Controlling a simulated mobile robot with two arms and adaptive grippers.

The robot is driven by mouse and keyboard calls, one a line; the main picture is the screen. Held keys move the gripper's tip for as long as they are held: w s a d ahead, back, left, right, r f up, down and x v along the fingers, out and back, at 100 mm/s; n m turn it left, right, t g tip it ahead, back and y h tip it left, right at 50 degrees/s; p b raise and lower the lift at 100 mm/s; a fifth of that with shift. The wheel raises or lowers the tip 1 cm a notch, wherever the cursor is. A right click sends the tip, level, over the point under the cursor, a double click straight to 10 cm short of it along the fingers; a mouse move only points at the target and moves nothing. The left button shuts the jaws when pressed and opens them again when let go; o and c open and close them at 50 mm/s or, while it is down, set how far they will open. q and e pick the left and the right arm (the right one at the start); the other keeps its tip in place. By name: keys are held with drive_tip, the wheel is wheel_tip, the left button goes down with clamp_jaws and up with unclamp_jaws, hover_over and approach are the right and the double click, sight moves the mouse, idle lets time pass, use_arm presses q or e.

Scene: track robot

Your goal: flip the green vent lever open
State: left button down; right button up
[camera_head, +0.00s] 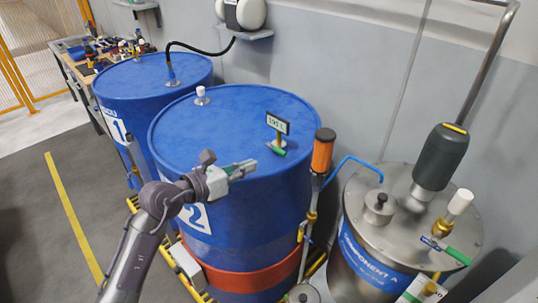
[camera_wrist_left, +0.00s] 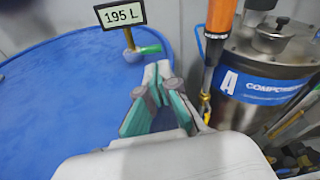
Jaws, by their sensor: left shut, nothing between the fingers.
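A small green lever (camera_head: 279,151) sits on a brass fitting under the 195 L sign (camera_head: 278,124), on top of the front blue drum (camera_head: 215,125). In the left wrist view the green lever (camera_wrist_left: 149,50) sticks out to the right of the fitting, just beyond my fingertips. A second green lever (camera_head: 458,256) is on the valve of the steel tank (camera_head: 405,212) at right. My left gripper (camera_head: 252,166) is shut and empty over the drum top, a little left of and nearer than the first lever; it shows in the left wrist view (camera_wrist_left: 157,72). My right gripper is not in view.
An orange-handled tool (camera_head: 322,150) stands upright at the drum's right edge. A blue hose (camera_head: 352,163) runs to the steel tank. A dark cylinder on a bent pipe (camera_head: 441,157) rises above the tank. A second blue drum (camera_head: 150,80) stands behind left.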

sight(269, 166)
use_arm(q)
drive_tip(key=shift+w+a+f+m+g+y, duration=0.4)
drive_tip(key=shift+w+a+m+y, duration=0.25)
drive_tip(key=shift+y, duration=0.35)
drive_tip(key=p+x, duration=0.2)
drive_tip(key=x, duration=0.7)
drive_tip(key=shift+w+d, duration=0.25)
drive_tip(key=shift+d, duration=0.05)
